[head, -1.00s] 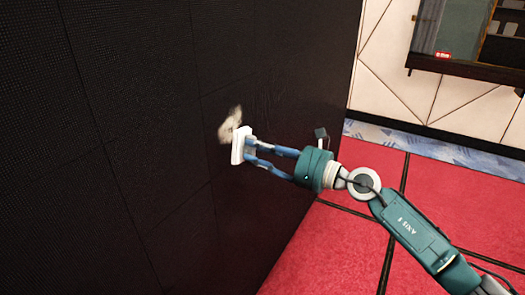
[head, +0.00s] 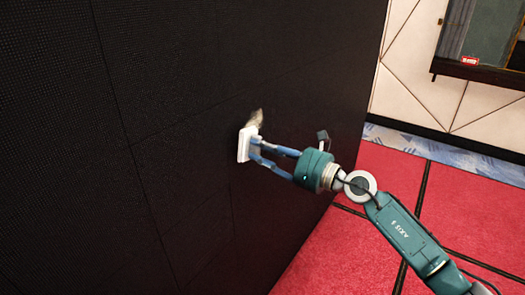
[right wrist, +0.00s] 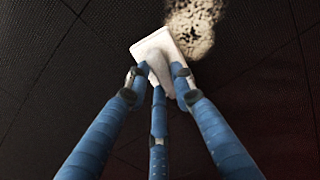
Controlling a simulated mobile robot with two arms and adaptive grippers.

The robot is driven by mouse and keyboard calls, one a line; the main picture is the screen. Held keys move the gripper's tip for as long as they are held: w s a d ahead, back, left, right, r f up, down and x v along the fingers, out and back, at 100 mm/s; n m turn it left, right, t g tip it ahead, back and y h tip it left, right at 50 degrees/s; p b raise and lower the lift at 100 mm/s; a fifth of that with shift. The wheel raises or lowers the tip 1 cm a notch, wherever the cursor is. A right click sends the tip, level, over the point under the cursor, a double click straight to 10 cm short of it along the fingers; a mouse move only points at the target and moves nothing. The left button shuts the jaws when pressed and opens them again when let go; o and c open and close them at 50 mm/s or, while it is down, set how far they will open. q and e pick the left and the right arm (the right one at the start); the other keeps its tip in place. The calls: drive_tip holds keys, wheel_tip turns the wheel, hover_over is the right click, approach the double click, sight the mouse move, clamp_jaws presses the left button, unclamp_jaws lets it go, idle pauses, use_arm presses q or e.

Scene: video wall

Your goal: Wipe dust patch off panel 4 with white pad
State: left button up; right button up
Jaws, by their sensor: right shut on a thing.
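The white pad (head: 243,148) is at the dark panel wall, its broad face toward the panel. It covers the lower part of the pale dust patch (head: 255,118), which shows just above and to the right of the pad. My right gripper (head: 257,152) is shut on the pad. In the right wrist view, the blue fingers surround the back of the pad (right wrist: 155,42), and the mottled beige dust patch (right wrist: 196,25) extends beyond its upper right edge. Exact contact between pad and panel is hard to tell. No panel number is readable. My left gripper is not in view.
The black video wall (head: 160,80) fills the left, with thin seams between panels. A red floor (head: 345,250) lies at lower right. A cream wall (head: 400,95) with a dark-framed window (head: 485,75) stands behind, clear of my arm.

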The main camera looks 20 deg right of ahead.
drive_tip(key=shift+x, duration=1.05)
drive_tip(key=shift+w+d+f, duration=0.1)
drive_tip(key=shift+w+d, duration=0.05)
drive_tip(key=shift+d, duration=0.15)
drive_tip(key=w+d+b, duration=0.7)
drive_tip(key=d+b, duration=0.2)
drive_tip(key=b, duration=0.1)
idle(0.9)
